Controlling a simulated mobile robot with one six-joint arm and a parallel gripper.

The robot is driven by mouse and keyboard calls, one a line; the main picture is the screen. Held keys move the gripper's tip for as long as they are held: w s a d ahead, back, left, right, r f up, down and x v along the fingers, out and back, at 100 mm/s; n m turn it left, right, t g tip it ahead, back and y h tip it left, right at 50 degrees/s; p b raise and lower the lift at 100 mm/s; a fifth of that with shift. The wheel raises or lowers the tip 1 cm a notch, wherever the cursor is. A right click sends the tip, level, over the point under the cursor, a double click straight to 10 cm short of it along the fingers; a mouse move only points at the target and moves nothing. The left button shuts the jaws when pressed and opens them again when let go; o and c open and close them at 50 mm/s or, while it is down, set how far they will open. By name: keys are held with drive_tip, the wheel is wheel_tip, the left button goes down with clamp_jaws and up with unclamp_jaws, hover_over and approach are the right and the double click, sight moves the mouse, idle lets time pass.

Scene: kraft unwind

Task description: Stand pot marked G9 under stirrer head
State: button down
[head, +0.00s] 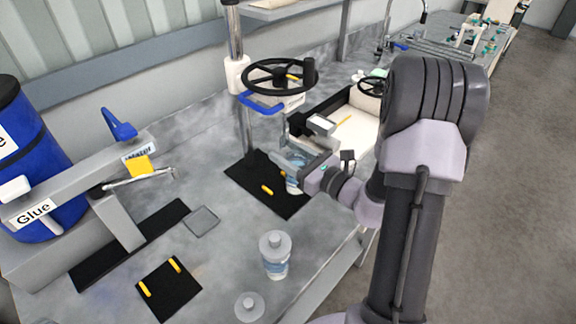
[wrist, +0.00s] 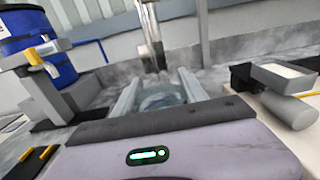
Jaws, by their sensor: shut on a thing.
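My gripper (head: 300,168) is shut on a pale, see-through pot (head: 292,184) with a blue label, over the black mat under the stirrer stand. In the wrist view the pot (wrist: 162,97) sits between the two grey fingers. Its marking cannot be read, and the arm and gripper hide part of it. The stirrer stand (head: 236,45) is a metal column with a white collar, black handwheel (head: 262,88) and blue handle (head: 258,106). In the wrist view a metal shaft (wrist: 150,35) stands beyond the pot. Whether the pot touches the mat cannot be told.
A second pot (head: 275,262), white-capped and blue-labelled, stands at the bench's front, near a round lidded item (head: 249,307). Left are a blue drum (head: 50,165), a Glue dispenser (head: 75,188) and a black mat (head: 168,290) with yellow strips. A cream tray (head: 350,128) lies right.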

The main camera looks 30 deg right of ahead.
wheel_tip(320, 180, down, 3)
drive_tip(key=shift+f+b, duration=0.15)
drive_tip(key=shift+b, duration=0.35)
drive_tip(key=shift+f, duration=0.15)
drive_tip(key=c, duration=0.6)
unclamp_jaws()
drive_tip(key=shift+r, duration=0.25)
drive_tip(key=p+v, duration=0.1)
drive_tip(key=v, duration=1.1)
drive_tip(key=shift+p, duration=0.3)
